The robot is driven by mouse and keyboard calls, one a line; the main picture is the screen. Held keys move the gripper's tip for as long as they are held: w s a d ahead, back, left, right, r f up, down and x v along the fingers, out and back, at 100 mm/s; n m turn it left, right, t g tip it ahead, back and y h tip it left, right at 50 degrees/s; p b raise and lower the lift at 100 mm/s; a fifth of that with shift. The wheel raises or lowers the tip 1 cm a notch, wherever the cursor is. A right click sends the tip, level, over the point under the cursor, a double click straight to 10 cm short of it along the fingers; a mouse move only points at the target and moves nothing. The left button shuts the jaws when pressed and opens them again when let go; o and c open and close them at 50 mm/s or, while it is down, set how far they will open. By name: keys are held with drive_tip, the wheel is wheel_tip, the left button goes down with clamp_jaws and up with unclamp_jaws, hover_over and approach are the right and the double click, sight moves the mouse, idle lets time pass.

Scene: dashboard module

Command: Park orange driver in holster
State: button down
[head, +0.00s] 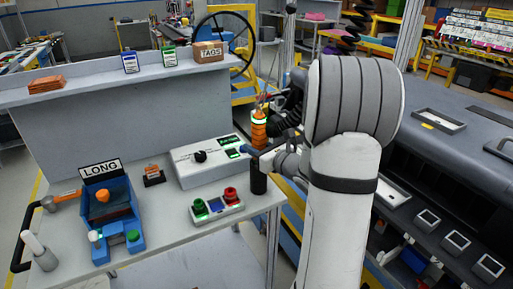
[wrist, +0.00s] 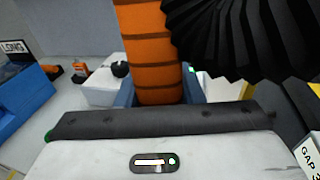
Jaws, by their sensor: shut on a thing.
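The orange driver (head: 259,131) has a ribbed orange grip with a bright green-white ring near its top and stands about upright. My gripper (head: 264,149) has blue fingers and is shut around the lower part of the driver. In the wrist view the orange grip (wrist: 150,55) rises between the blue fingers of my gripper (wrist: 158,97); its lower end is hidden. A black upright cylinder (head: 258,179) shows just below the gripper, at the table's right side. It may be the holster or the driver's lower part; I cannot tell which.
A white box (head: 205,164) and a panel with green and red knobs (head: 217,206) sit left of the driver. A blue fixture (head: 126,222) under a LONG sign stands farther left. A black ribbed part (wrist: 235,40) is close to the driver. The front table strip is clear.

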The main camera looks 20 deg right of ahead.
drive_tip(key=shift+f, duration=0.15)
idle(0.5)
drive_tip(key=c, duration=0.9)
unclamp_jaws()
